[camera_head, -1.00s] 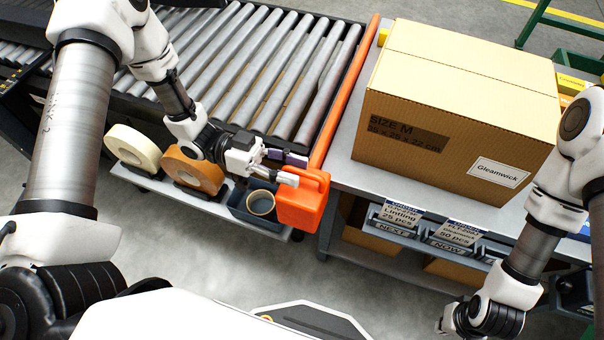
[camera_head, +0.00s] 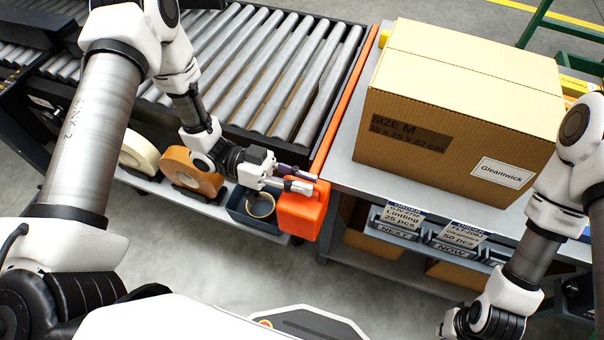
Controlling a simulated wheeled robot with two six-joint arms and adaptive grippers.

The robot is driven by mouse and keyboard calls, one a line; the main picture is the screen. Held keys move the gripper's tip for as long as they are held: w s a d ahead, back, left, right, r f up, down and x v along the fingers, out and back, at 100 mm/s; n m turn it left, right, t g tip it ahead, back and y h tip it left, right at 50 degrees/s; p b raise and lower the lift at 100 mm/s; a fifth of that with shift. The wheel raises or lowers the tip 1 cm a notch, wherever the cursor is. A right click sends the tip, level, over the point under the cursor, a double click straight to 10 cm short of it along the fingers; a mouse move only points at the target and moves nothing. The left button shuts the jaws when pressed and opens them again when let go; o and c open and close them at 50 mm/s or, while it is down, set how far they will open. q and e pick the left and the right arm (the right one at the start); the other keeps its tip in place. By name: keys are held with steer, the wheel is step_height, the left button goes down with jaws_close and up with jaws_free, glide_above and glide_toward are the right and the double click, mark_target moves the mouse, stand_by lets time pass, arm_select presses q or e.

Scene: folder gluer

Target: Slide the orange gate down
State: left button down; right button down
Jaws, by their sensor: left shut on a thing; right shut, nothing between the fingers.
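The orange gate shows as a long orange bar (camera_head: 347,98) along the right end of the roller conveyor, with an orange block-like handle (camera_head: 302,214) at its near end. My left gripper (camera_head: 308,184) is shut on the handle's upper part, coming in from the left. The bar's top now sits about level with the conveyor's edge. My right gripper (camera_head: 452,326) is low at the bottom right, away from the gate. Its fingers are mostly hidden by the wrist.
A large cardboard box (camera_head: 455,110) stands on the grey table (camera_head: 345,172) right of the gate. The roller conveyor (camera_head: 262,60) lies to the left. Tape rolls (camera_head: 190,172) and a dark bin (camera_head: 240,205) sit on a shelf below it. Labelled bins (camera_head: 400,228) hang under the table.

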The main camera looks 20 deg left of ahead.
arm_select(q)
step_height(320, 180, down, 2)
steer(key=shift+f, duration=0.15)
steer(key=shift+s, duration=0.1)
steer(key=c, duration=1.2)
jaws_free()
arm_select(e)
steer(key=shift+f, duration=0.45)
arm_select(q)
steer(key=shift+a, duration=0.25)
steer(key=a, duration=1.1)
steer(key=shift+w+a, duration=0.25)
steer(key=shift+w, duration=0.05)
